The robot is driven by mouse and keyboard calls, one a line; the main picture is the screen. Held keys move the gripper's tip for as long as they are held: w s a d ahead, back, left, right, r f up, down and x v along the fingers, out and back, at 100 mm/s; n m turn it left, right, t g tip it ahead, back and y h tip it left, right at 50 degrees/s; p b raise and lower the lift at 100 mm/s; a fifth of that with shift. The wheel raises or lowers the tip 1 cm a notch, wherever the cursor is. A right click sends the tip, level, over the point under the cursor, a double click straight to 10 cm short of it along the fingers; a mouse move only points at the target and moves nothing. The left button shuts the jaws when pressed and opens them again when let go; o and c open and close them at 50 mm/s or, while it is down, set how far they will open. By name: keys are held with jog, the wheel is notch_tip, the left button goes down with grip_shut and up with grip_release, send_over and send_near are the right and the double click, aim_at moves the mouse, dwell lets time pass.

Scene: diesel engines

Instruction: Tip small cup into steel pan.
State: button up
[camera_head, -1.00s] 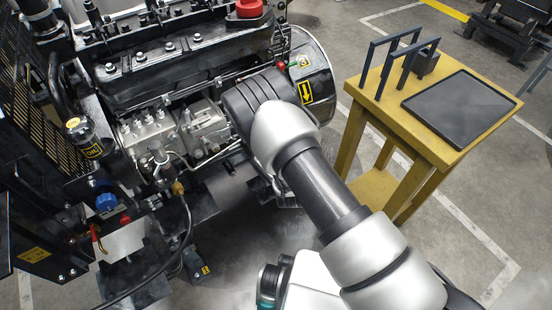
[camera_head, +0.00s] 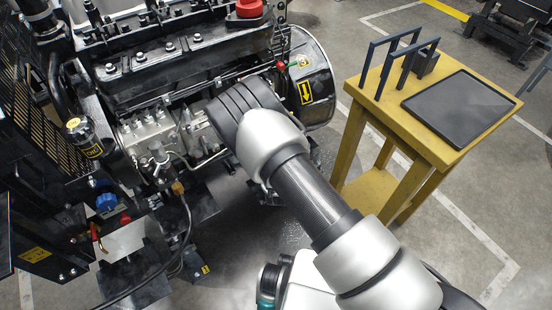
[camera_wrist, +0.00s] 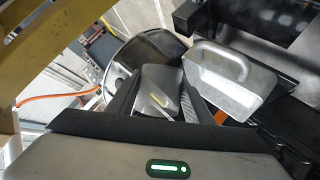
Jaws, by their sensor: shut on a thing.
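In the wrist view my gripper (camera_wrist: 166,106) is shut on a grey metal piece that looks like the small cup (camera_wrist: 160,86). The cup sits between the dark fingers and looks tilted; its inside and contents cannot be made out. I cannot tell whether the two touch. In the head view my own arm hides the gripper, and neither cup nor pan can be made out.
The diesel engine (camera_head: 185,60) fills the left and back of the head view, with its round drum-like end (camera_head: 312,85) close to my arm. A yellow table (camera_head: 400,125) with a black tray (camera_head: 458,108) and upright dark frames (camera_head: 396,62) stands at right. Floor between is open.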

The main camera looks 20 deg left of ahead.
jog(key=shift+a+r+n+h+p, duration=0.3)
jog(key=shift+r+n+h, duration=0.1)
jog(key=shift+n, duration=0.2)
dwell(0.6)
jog(key=shift+r+n+t+h, duration=0.3)
jog(key=shift+r+n+h, duration=0.1)
jog(key=shift+n, duration=0.1)
dwell(0.8)
jog(key=shift+f+n+h+b, duration=0.35)
jog(key=shift+f+n+h, duration=0.15)
jog(key=shift+n, duration=0.1)
dwell(0.8)
jog(key=shift+s+a+r+n+t+h, duration=0.15)
jog(key=shift+r+n+t+h, duration=0.2)
jog(key=shift+n, duration=0.25)
dwell(0.7)
jog(key=shift+a+f+n+h+b, duration=0.55)
jog(key=shift+a+b, duration=0.25)
jog(key=shift+b, duration=0.95)
jog(key=shift+a+r+n+t+b, duration=0.15)
jog(key=shift+r+n+t+b, duration=0.25)
jog(key=shift+n+t, duration=0.2)
dwell(0.4)
